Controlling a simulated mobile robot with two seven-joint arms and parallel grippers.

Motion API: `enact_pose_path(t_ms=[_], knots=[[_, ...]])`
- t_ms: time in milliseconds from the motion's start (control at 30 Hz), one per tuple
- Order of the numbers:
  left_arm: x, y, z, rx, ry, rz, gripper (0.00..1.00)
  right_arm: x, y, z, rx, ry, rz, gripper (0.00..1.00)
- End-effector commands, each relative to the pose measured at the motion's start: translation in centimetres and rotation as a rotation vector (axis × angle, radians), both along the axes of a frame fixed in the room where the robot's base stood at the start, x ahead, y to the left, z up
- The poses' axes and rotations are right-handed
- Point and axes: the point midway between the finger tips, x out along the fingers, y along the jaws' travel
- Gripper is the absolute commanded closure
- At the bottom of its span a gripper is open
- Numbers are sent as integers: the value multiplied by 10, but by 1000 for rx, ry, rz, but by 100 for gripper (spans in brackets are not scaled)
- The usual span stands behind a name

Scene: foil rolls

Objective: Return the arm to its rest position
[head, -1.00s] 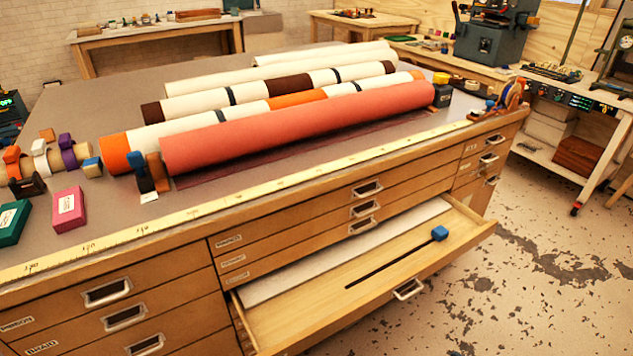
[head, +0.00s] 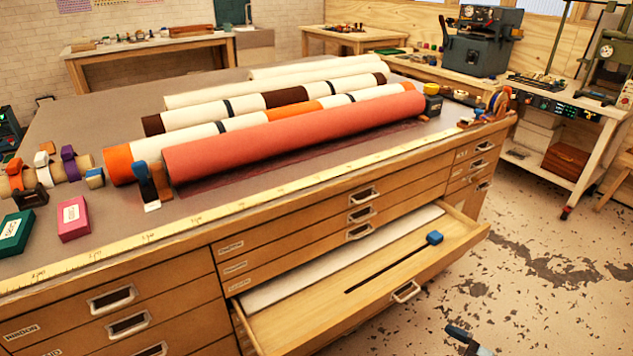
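A small dark and pale part at the bottom edge, right of centre, looks like the tip of my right gripper (head: 466,338). Most of it is cut off by the frame, so I cannot tell whether it is open or shut. It is over the floor, in front of the open drawer (head: 300,333) and apart from it. My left gripper is not in view.
The open drawer sticks out of the wooden cabinet and holds a thin dark rod with a blue block (head: 434,238). A red foil roll (head: 290,138) and several pale rolls lie on the cabinet top (head: 100,108). Bare floor (head: 560,300) is at the right.

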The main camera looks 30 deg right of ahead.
Motion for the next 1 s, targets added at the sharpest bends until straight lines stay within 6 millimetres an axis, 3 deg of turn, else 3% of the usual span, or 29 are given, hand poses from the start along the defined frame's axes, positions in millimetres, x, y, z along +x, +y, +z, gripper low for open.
enact_pose_path(t_ms=[300,700,1000], knots=[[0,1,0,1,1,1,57,24,82,-4,-110,221,8,0],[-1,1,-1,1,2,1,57,15,165,11,-287,482,68,0],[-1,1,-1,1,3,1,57,18,212,12,-81,487,-17,0]])
